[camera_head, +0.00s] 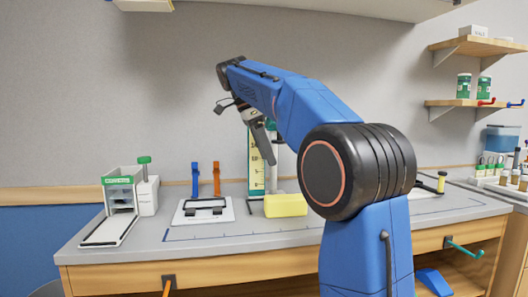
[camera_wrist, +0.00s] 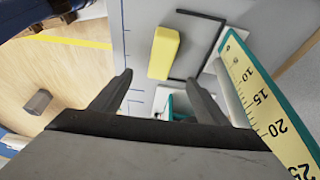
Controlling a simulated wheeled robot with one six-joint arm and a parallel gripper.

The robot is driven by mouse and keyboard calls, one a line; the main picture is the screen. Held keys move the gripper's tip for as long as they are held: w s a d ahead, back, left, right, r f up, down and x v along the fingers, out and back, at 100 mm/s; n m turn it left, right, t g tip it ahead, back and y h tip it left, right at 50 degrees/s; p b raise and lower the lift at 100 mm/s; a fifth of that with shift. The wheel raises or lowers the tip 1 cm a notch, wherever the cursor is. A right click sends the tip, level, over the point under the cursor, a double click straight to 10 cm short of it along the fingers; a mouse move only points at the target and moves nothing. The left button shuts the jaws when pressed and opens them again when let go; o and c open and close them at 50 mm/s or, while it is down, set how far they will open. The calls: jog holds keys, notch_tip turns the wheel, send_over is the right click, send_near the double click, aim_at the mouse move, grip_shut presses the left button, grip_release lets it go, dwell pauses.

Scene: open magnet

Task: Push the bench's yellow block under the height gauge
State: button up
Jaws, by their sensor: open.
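The yellow block (camera_head: 285,205) lies on the grey bench, in front of the foot of the height gauge. The height gauge (camera_head: 256,165) stands upright at the back, a yellow numbered scale with a teal edge. My gripper (camera_head: 270,160) hangs pointing down above the bench, in front of the scale and above the block. In the wrist view my gripper (camera_wrist: 160,84) is open and empty. The block (camera_wrist: 163,52) shows beyond the fingertips, apart from them. The gauge's scale (camera_wrist: 258,100) runs along the right side. Its lower part is partly hidden by my fingers.
A white plate with a black frame (camera_head: 190,215) lies left of the block. Blue (camera_head: 195,180) and orange (camera_head: 217,179) upright pieces stand behind it. A green-and-white device (camera_head: 120,195) is at the far left. Bare bench lies in front of the block.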

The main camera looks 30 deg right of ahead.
aim_at(285, 197)
jog(key=shift+w+r+m, duration=0.25)
jog(key=shift+w+m, duration=0.1)
jog(key=shift+m, duration=0.05)
jog(key=shift+d+f, duration=0.1)
jog(key=x, duration=1.7)
jog(key=shift+s+f, duration=0.15)
jog(key=c, duration=1.1)
